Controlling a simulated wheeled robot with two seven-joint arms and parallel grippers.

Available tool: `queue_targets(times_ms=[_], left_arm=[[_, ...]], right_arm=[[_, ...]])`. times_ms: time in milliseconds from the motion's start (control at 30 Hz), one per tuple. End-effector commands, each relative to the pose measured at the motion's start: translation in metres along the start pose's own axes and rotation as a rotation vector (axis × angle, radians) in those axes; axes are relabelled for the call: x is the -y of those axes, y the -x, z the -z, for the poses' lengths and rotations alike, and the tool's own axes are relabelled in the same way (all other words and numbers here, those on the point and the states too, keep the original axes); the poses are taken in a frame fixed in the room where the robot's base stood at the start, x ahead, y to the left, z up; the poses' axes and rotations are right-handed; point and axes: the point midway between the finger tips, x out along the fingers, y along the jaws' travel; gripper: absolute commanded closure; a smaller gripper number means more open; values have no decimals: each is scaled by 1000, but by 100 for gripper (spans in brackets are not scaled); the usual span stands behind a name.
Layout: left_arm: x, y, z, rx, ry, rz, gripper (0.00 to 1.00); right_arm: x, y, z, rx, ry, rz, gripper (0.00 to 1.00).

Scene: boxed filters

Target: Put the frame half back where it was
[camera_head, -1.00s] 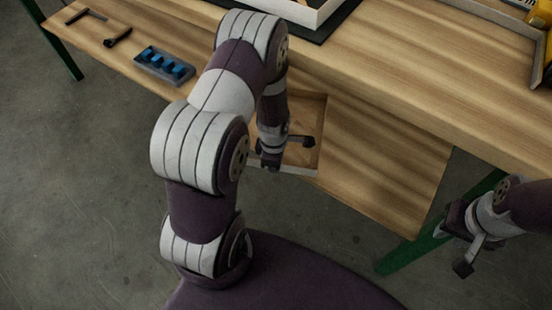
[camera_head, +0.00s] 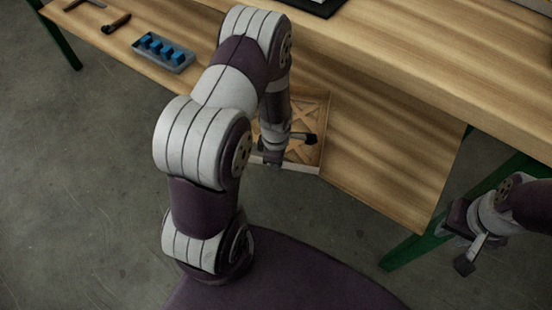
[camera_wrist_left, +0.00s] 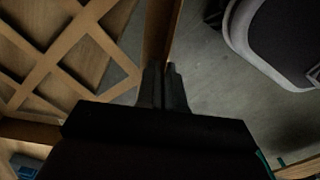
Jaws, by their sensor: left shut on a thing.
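The frame half (camera_head: 324,132) is a shallow wooden frame with a criss-cross lattice inside, at the lower wooden ledge of the bench in the head view. My left gripper (camera_head: 272,163) is at its near side, and the arm hides its left part. In the left wrist view the two fingers (camera_wrist_left: 163,88) are close together, shut on the wooden wall of the frame half (camera_wrist_left: 158,35), with the lattice to the left. Whether the frame half touches the ledge cannot be told. My right gripper (camera_head: 458,250) is open and empty at the lower right, away from the bench top.
A grey tray with blue pieces (camera_head: 163,52) lies on the ledge at the left, with dark-handled tools (camera_head: 115,23) beyond it. The ledge right of the frame half (camera_head: 390,150) is bare. A green bench leg (camera_head: 420,240) stands near my right gripper.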

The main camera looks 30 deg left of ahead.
Motion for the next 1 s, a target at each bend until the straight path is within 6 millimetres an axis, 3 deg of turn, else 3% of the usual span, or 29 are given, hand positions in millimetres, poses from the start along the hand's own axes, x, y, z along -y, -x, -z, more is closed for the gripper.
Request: queue_targets(times_ms=[400, 433, 500, 767, 867, 1000], left_arm=[[0, -9, 0, 0, 0, -1, 100], [0, -8, 0, 0, 0, -1, 83], [0, -8, 0, 0, 0, -1, 63], [0, -8, 0, 0, 0, 0, 63], [0, 3, 0, 0, 0, -1, 63], [-1, 40, 0, 0, 0, -3, 63]], right_arm=[[0, -6, -1, 0, 0, 0, 68], [0, -5, -1, 0, 0, 0, 68], [0, -5, -1, 0, 0, 0, 68], [0, -4, 0, 0, 0, 0, 68], [0, 2, 0, 0, 0, 0, 68], [0, 20, 2, 0, 0, 0, 68]])
